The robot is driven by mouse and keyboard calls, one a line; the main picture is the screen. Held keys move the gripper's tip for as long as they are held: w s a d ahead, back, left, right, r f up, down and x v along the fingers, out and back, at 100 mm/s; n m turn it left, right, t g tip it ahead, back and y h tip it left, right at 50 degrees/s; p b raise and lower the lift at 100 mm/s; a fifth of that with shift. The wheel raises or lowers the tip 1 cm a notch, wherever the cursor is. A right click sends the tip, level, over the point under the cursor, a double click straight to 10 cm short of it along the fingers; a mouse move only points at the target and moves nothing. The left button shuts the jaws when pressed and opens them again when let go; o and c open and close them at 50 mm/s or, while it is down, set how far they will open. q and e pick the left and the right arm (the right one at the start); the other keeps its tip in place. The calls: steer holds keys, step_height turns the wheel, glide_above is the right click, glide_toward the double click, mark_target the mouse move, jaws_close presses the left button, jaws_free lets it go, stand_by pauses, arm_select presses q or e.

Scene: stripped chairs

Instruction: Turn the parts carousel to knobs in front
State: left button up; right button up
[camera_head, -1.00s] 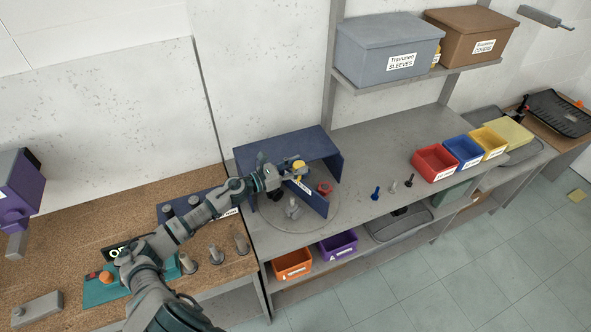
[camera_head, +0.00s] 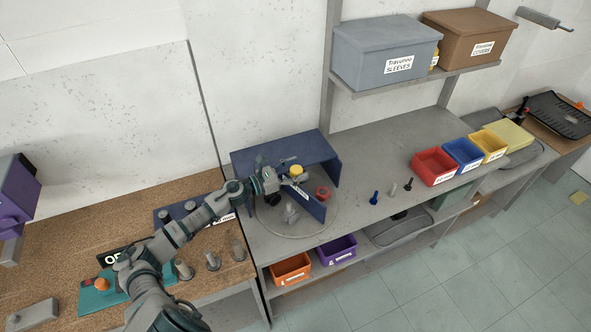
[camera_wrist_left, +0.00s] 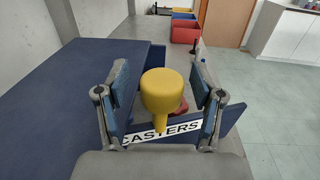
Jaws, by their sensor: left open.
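The parts carousel is a round grey disc (camera_head: 275,230) on the grey bench, with an upright dark blue divider (camera_head: 314,208) on it and a dark blue hood (camera_head: 290,147) behind. A yellow peg-like handle (camera_head: 296,170) stands at the divider's top; in the left wrist view the yellow handle (camera_wrist_left: 161,92) is above a label reading CASTERS (camera_wrist_left: 165,131). My left gripper (camera_wrist_left: 163,97) is open, with its fingers on either side of the handle and visible gaps. Grey parts (camera_head: 291,212) and a red part (camera_head: 323,193) sit on opposite sides of the divider. My right gripper is not in view.
Blue, grey and black loose knob-like parts (camera_head: 393,189) lie on the bench right of the carousel. Red (camera_head: 434,170), blue and yellow bins stand farther right. Orange (camera_head: 290,270) and purple bins are on the shelf below. Bare bench lies behind the loose parts.

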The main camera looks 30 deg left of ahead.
arm_select(q)
steer(key=shift+s+r, duration=0.15)
steer(key=shift+r, duration=0.35)
steer(key=r, duration=0.9)
steer(key=shift+w, duration=0.2)
